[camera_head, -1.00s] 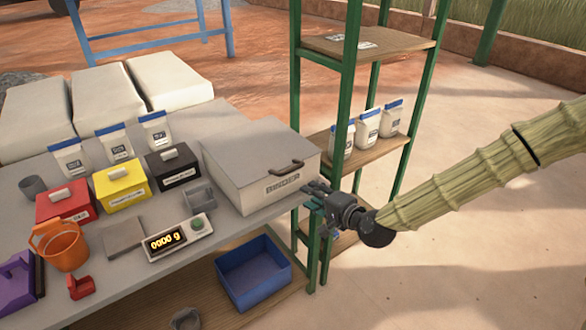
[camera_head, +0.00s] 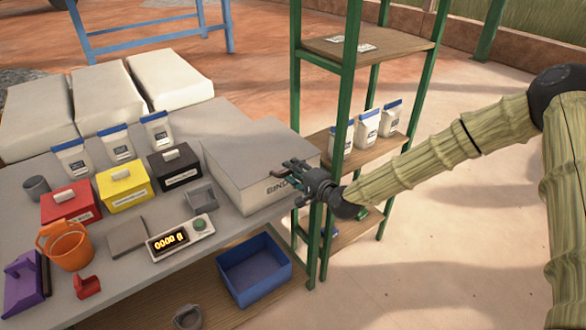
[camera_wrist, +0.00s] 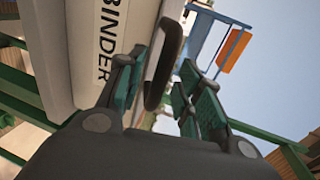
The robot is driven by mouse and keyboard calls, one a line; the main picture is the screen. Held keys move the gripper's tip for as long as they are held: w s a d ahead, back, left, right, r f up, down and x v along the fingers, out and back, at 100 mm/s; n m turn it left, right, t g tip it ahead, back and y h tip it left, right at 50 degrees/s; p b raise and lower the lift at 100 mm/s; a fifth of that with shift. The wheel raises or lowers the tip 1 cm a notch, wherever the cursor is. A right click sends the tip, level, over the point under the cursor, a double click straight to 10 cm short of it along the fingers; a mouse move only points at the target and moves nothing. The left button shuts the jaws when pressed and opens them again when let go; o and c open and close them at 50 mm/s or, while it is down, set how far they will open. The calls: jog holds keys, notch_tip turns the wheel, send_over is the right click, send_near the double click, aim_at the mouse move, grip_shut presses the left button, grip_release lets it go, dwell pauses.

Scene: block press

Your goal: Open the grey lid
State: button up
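The grey lid (camera_head: 250,145) is the flat top of a grey box labelled BINDER, at the right end of the table in the head view. It appears closed. My gripper (camera_head: 293,170) is at the box's front edge and hides the handle and part of the label there. In the wrist view the dark handle (camera_wrist: 164,60) appears between the two green-padded fingers of my gripper (camera_wrist: 160,92). The fingers are apart, with a visible gap on the right of the handle. I cannot tell whether the left finger touches it.
A green shelf rack (camera_head: 352,90) with white bags stands close to the right of the box. A scale (camera_head: 180,237), a small grey tray (camera_head: 201,197) and a black box (camera_head: 174,169) are left of it. A blue bin (camera_head: 254,268) sits below.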

jog(key=shift+w+a+f, duration=0.1)
jog(key=shift+w+a, duration=0.15)
jog(key=shift+w, duration=0.05)
grip_shut()
